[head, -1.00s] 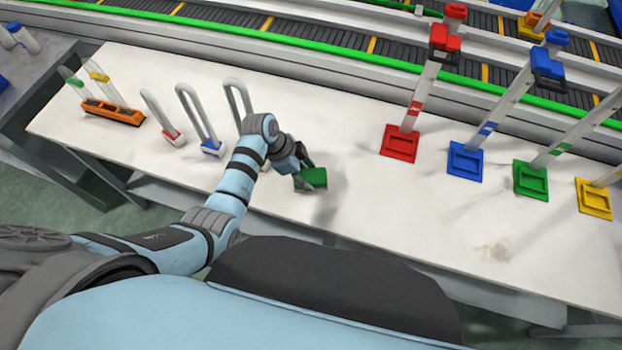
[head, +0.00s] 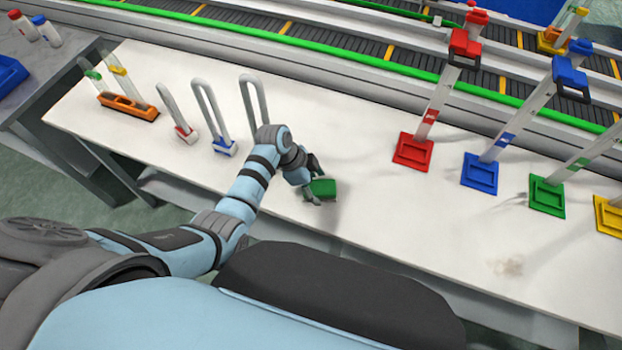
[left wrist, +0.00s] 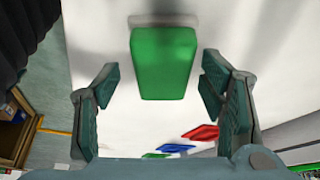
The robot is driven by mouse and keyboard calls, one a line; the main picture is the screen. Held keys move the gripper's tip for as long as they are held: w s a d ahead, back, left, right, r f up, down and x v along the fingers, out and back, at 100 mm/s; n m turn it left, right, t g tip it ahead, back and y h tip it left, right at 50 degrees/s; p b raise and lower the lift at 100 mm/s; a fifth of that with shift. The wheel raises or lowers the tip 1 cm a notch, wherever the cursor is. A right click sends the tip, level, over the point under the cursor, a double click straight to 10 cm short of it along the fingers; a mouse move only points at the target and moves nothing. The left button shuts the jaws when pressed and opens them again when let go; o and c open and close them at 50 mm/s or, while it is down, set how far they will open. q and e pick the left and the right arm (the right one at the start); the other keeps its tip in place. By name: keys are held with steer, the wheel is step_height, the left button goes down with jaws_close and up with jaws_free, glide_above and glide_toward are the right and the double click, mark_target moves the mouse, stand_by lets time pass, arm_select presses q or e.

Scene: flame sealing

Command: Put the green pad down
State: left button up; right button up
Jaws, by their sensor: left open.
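The green pad (head: 322,188) is on or just above the white table, near its front edge; I cannot tell whether it touches the top. It shows as a green block in the left wrist view (left wrist: 164,62). My left gripper (head: 315,186) is at the pad and open. In the left wrist view its two fingers (left wrist: 160,95) stand apart on either side of the pad, with gaps between fingers and pad. My right gripper is not in view.
Red (head: 413,151), blue (head: 480,173), green (head: 547,195) and yellow (head: 608,216) stands are at the right. White hooped holders (head: 224,146) and an orange rack (head: 128,106) are at the left. A conveyor (head: 350,47) runs behind. The white table (head: 400,230) is clear right of the pad.

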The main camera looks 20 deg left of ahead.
arm_select(q)
steer(key=p+v, duration=0.2)
steer(key=v, duration=1)
steer(key=shift+w, duration=0.1)
